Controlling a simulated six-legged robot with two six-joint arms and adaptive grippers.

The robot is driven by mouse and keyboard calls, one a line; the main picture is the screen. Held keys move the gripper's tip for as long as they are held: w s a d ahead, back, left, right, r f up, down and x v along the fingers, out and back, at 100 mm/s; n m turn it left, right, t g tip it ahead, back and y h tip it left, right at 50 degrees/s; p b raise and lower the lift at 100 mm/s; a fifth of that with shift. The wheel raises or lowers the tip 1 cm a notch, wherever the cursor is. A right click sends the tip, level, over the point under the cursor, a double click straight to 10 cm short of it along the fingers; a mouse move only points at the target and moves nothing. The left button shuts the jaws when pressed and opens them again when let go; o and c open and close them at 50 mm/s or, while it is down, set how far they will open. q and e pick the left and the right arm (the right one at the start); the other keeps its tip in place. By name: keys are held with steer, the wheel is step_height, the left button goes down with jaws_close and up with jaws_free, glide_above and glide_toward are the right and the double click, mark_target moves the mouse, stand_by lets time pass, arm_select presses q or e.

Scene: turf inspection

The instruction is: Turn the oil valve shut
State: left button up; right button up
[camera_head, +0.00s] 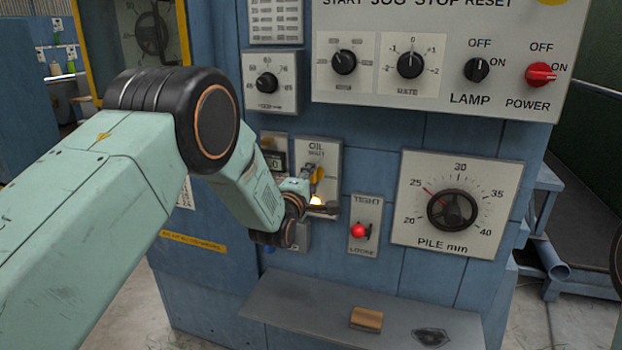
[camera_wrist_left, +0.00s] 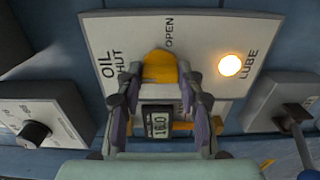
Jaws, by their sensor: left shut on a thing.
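The oil valve's light plate (camera_head: 327,152) is on the blue machine front, and it fills the top of the left wrist view (camera_wrist_left: 112,28), with OIL, SHUT and OPEN lettering. Its yellow handle (camera_wrist_left: 160,66) sits between the two fingers of my left gripper (camera_wrist_left: 160,80), which is shut on it. In the head view the handle (camera_head: 317,173) is small and partly hidden by the gripper (camera_head: 318,203). I cannot tell exactly where the handle points between SHUT and OPEN. The LUBE lamp (camera_wrist_left: 230,65) glows beside the handle. My right gripper is not in view.
A red-knobbed TIGHT/LOCKED switch (camera_head: 360,231) and the PILE dial (camera_head: 452,210) lie to the right. A dial box (camera_head: 266,84) is above left. A grey shelf (camera_head: 300,306) juts out below, with a brown block (camera_head: 367,318) on it.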

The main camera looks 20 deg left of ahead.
arm_select(q)
steer(key=o, duration=1.2)
steer(key=shift+c, duration=0.2)
steer(key=s, duration=1.2)
steer(key=shift+a, duration=0.2)
